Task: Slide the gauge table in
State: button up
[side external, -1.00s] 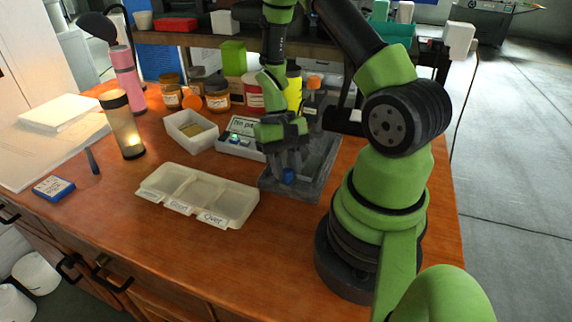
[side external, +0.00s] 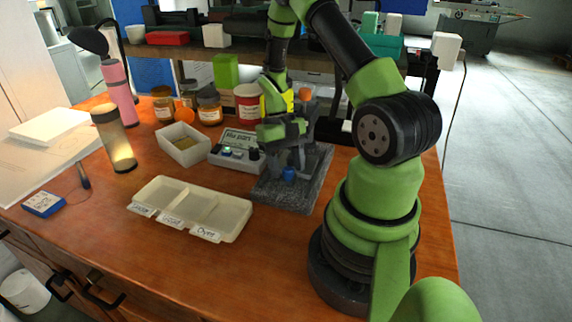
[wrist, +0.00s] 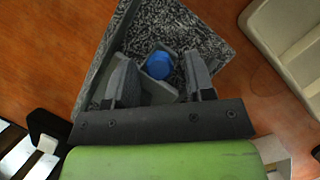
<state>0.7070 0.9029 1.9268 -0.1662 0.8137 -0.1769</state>
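The gauge stands on a grey speckled base (side external: 300,195) in front of my arm. A blue knob (side external: 289,173) sits low on its near side, and in the wrist view the blue knob (wrist: 159,66) lies on a lighter grey part, which looks like the sliding table. My gripper (wrist: 160,78) is over the base with its two fingers apart, one on each side of the knob and grey part. I see gaps beside the knob; whether a finger touches the grey part I cannot tell. My gripper (side external: 289,160) hides much of the gauge in the side view.
A readout box (side external: 240,150) showing "No part" stands left of the gauge. A pale three-compartment labelled tray (side external: 235,228) lies in front, and a white bin (side external: 186,157) behind it. Several jars (side external: 209,110) stand at the back. Bare wood lies at the front.

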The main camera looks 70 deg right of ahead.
jog(key=v, duration=1)
dwell(0.3)
jog(key=s+a+n+t+h, duration=0.1)
jog(key=n, duration=0.6)
jog(key=s+a+n+t+h, duration=0.1)
jog(key=n, duration=0.6)
jog(key=s+a+n+t+h, duration=0.1)
jog(key=n, duration=0.6)
jog(key=shift+s+a+f+n, duration=0.1)
jog(key=shift+a+f+n, duration=0.1)
jog(key=shift+n, duration=0.1)
notch_tip(320, 180, down, 9)
jog(key=shift+d, duration=0.1)
jog(key=shift+c, duration=0.2)
